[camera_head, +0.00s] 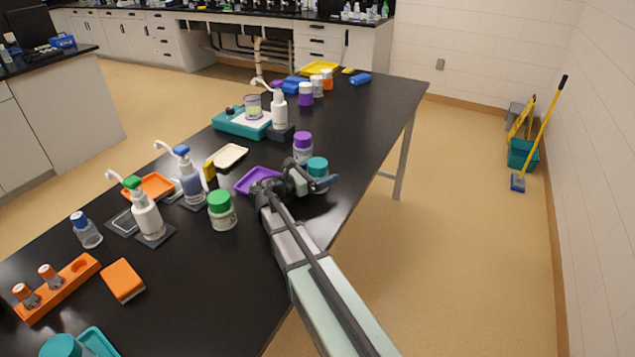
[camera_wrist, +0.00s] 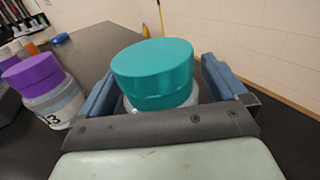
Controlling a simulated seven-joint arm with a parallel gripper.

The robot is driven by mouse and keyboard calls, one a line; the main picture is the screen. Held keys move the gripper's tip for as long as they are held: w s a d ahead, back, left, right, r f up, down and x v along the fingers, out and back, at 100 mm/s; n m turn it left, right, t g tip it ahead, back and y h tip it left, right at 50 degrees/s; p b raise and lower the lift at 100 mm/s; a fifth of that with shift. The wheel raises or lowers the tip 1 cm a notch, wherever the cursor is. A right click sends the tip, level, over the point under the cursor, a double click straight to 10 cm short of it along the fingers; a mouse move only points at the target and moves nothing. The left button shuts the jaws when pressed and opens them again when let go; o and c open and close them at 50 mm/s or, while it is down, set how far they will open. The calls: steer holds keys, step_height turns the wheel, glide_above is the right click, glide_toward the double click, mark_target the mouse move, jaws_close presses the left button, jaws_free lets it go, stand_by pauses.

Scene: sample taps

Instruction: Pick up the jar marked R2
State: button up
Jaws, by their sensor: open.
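A jar with a teal lid (camera_head: 317,166) stands near the right edge of the black table. In the wrist view its teal lid (camera_wrist: 153,72) lies between the two blue fingers of my gripper (camera_wrist: 162,88). My gripper (camera_head: 316,183) is open around this jar, with a gap at the right finger; contact at the left cannot be told. My gripper hides most of its body and any label, so I cannot read R2 on it. A purple-lidded jar (camera_head: 303,147) stands just behind it; its label in the wrist view (camera_wrist: 50,110) looks like it ends in 3.
A purple tray (camera_head: 257,181) lies left of my gripper. A green-lidded jar (camera_head: 221,210) and pump bottles (camera_head: 146,217) stand further left. A teal scale (camera_head: 238,123) and more jars (camera_head: 306,94) are behind. The table's right side behind the purple-lidded jar is clear.

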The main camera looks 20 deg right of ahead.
steer(key=shift+w+d, duration=0.1)
steer(key=shift+d, duration=0.2)
steer(key=shift+c, duration=0.5)
steer(key=c, duration=1)
